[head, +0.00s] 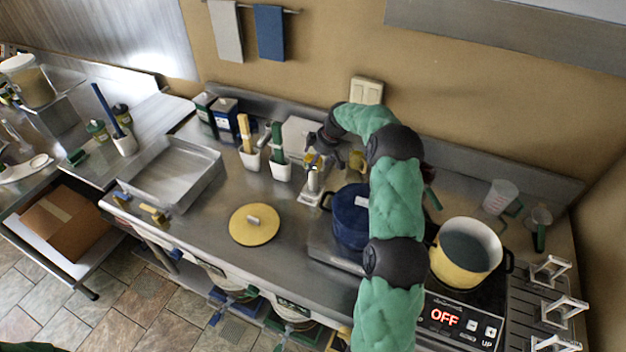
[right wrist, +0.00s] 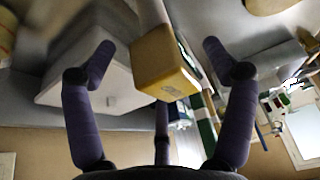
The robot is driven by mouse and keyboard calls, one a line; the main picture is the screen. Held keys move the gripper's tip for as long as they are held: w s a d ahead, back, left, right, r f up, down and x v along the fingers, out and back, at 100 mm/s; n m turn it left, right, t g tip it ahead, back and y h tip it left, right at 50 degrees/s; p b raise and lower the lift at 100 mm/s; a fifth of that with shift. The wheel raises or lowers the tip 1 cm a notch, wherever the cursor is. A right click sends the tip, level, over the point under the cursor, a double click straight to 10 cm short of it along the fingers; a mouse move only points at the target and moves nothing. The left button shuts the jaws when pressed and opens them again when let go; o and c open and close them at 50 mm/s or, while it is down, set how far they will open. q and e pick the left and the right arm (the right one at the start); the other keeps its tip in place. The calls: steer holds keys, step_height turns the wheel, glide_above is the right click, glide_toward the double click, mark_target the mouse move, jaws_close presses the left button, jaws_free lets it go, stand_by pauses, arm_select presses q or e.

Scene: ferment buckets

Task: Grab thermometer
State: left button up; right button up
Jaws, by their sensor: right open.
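The thermometer appears to be the piece with a yellow boxy head (right wrist: 165,76) and a pale stem in the right wrist view. Its head lies between the two spread fingers of my right gripper (right wrist: 159,52), with gaps on both sides. In the head view my right gripper (head: 316,160) reaches in from the right, over the back of the counter. Its fingers are around the top of the thermometer (head: 312,176), which stands upright on a small white base. The gripper is open and holds nothing. My left gripper is out of view.
A blue pot (head: 351,222) stands just right of the thermometer, partly behind my arm. White holders with utensils (head: 281,170) stand to its left. A yellow lid (head: 254,224) lies in front. A yellow pot (head: 466,254) sits on the hob at right. The counter between lid and tray (head: 172,175) is clear.

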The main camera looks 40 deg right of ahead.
steer(key=shift+w+f, duration=0.2)
steer(key=shift+f, duration=0.3)
steer(key=shift+r, duration=0.1)
jaws_close()
